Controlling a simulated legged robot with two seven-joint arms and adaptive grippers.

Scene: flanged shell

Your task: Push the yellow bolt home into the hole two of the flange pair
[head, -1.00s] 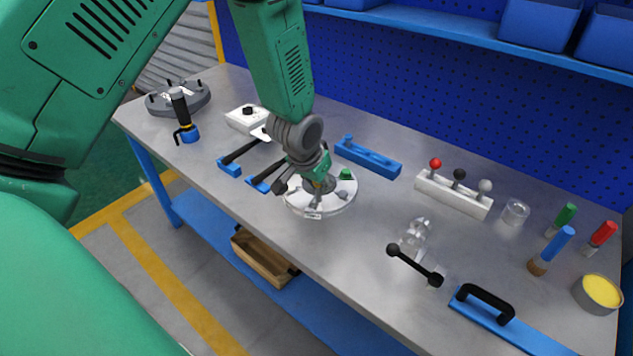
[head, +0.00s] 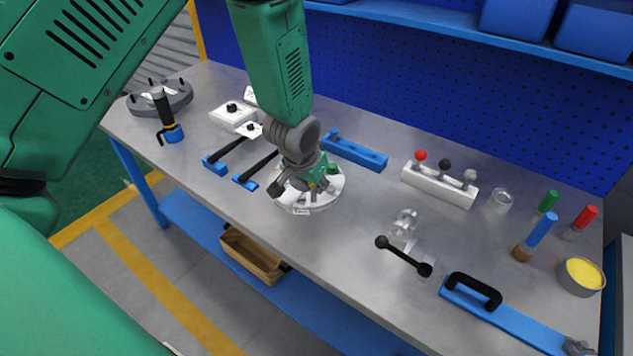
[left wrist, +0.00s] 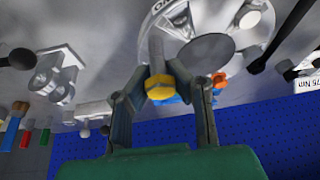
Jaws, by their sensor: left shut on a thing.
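The pale, round flange pair (head: 325,199) lies on the workbench below my left gripper (head: 302,187). In the left wrist view the flange (left wrist: 225,17) shows with a large grey round centre. My left gripper (left wrist: 158,92) is shut on the yellow bolt (left wrist: 166,87), with its fingers on either side of the yellow hex head. The bolt's grey shank points at the flange rim. The shank's tip overlaps the rim, and I cannot tell how deep it sits or which hole it is at. My right gripper is not clearly in view.
Two black-handled blue tools (head: 217,164) lie left of the flange, and a blue block (head: 352,152) lies behind it. A white rack with coloured knobs (head: 439,184) and a black-ended lever (head: 403,256) stand to the right. The bench's front edge is close.

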